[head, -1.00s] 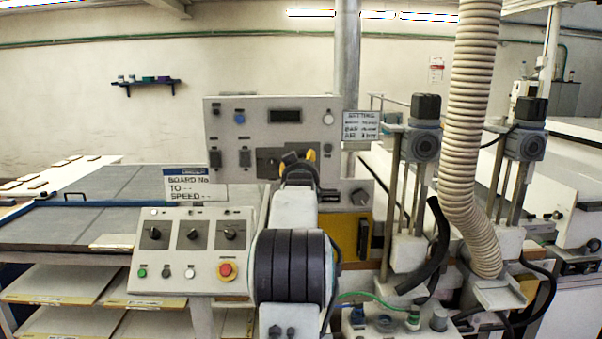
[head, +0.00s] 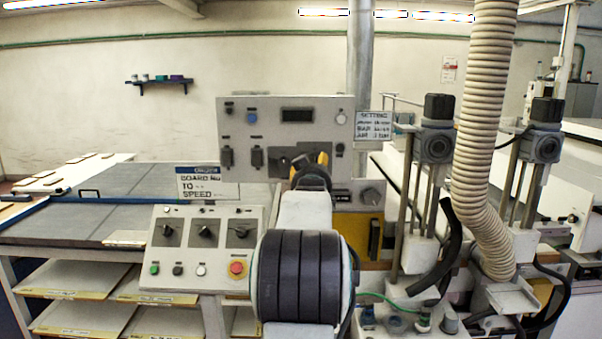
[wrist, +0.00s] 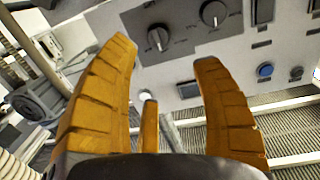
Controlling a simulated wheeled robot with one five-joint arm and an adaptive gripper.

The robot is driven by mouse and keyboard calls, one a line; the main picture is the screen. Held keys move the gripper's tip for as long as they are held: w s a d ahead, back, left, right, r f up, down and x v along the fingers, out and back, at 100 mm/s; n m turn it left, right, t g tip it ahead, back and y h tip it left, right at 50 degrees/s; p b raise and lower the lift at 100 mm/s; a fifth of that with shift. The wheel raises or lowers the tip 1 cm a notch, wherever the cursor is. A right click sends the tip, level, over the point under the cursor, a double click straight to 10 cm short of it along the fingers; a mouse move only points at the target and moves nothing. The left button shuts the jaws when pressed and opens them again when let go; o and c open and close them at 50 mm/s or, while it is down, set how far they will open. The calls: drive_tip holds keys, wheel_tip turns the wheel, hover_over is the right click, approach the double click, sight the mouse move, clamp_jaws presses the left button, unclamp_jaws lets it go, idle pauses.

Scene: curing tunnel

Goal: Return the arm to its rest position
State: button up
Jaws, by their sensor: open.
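Beyond the fingertips is the grey control panel (wrist: 180,50) with two black knobs, seen at a tilt. In the head view my arm rises from the bottom centre in front of the upright control panel (head: 285,110). The gripper (head: 308,165) is mostly hidden behind my own arm; a bit of orange shows in front of the panel's lower middle. From the head view I cannot tell whether it touches the panel.
A sloped switch box (head: 205,245) with a red stop button (head: 237,268) stands left of my arm. A ribbed hose (head: 485,140) and motor posts (head: 435,150) stand to the right. A sign (head: 205,184) stands by the grey conveyor (head: 120,205).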

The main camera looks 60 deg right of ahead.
idle(0.3)
drive_tip(key=s+a+f+g+y, duration=0.35)
drive_tip(key=a+f+y, duration=0.2)
drive_tip(key=f, duration=0.65)
drive_tip(key=s+a+f+g+y, duration=0.2)
drive_tip(key=s+a+f+y, duration=0.35)
drive_tip(key=f, duration=0.75)
drive_tip(key=s+a+f+n+g+y, duration=0.1)
drive_tip(key=s+a+n+y, duration=0.1)
drive_tip(key=a, duration=1.2)
drive_tip(key=s+a+f+n+g+y, duration=0.1)
drive_tip(key=s+a+f+n+y, duration=0.15)
drive_tip(key=a, duration=1.15)
drive_tip(key=a+r+n+t, duration=0.1)
drive_tip(key=a+r+n, duration=0.1)
drive_tip(key=a+n, duration=0.2)
drive_tip(key=a+r+n+t, duration=0.2)
drive_tip(key=a+r+n, duration=0.1)
drive_tip(key=a, duration=0.8)
drive_tip(key=shift+w+a+r+n, duration=0.2)
drive_tip(key=shift+w+n, duration=0.2)
drive_tip(key=shift+n, duration=0.15)
